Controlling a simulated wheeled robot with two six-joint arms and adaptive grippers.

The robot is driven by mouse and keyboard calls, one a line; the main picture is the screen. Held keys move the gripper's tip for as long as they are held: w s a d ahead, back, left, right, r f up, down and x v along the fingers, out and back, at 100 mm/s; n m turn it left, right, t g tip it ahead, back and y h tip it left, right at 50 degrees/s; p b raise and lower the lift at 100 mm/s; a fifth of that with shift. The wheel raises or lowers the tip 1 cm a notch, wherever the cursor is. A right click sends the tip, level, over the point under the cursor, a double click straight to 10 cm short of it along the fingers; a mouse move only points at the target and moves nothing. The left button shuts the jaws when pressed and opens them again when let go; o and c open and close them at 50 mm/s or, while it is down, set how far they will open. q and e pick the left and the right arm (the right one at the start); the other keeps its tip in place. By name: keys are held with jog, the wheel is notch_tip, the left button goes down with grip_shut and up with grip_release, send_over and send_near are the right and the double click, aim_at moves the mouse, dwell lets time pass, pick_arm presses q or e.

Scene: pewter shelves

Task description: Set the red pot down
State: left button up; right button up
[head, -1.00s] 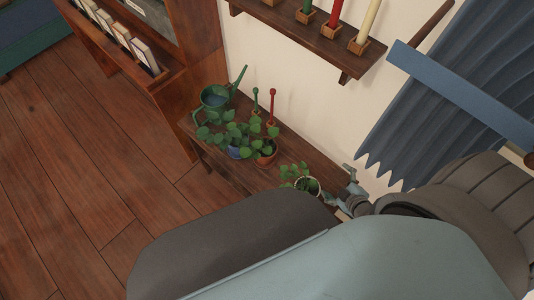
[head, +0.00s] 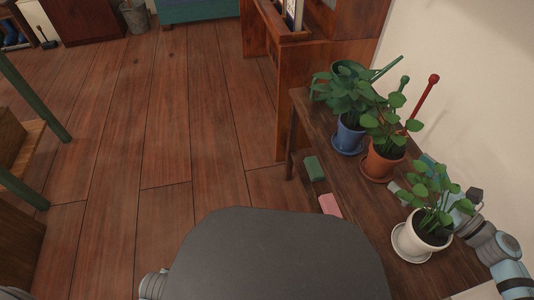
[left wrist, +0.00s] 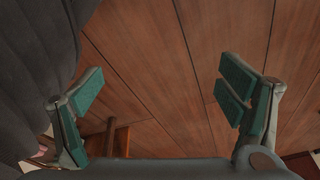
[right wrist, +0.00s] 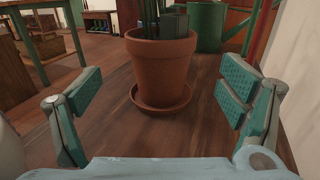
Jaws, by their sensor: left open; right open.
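The red pot is the terracotta one (head: 381,165) with a leafy plant, standing upright in its saucer (right wrist: 161,103) on the dark wooden bench (head: 345,205). In the right wrist view the pot (right wrist: 163,75) is straight ahead, beyond the fingertips. My right gripper (head: 411,174) is open beside the pot, with a visible gap between fingers and pot in the wrist view. It is partly hidden by the white pot's plant in the head view. My left gripper (left wrist: 160,98) is open and empty, over the floor.
A white pot (head: 429,230) stands nearest, close to my right arm. A blue pot (head: 349,136) and a green watering can (head: 347,70) stand farther along. A red-knobbed stick (head: 424,98) rises behind. Small green (head: 314,168) and pink (head: 330,205) blocks lie near the bench's front edge. The floor is clear.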

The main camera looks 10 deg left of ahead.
aim_at(386, 152)
jog(key=shift+w+a, duration=0.1)
jog(key=shift+w, duration=0.15)
jog(key=b+x, duration=0.1)
jog(key=x, duration=0.6)
jog(key=shift+w+a+r, duration=0.1)
jog(key=shift+r, duration=0.05)
jog(key=c, duration=1.9)
pick_arm(q)
jog(key=v, duration=0.4)
jog(key=shift+w+d+r, duration=0.2)
jog(key=shift+w, duration=0.1)
pick_arm(e)
jog(key=shift+c, duration=0.3)
jog(key=shift+r, duration=0.2)
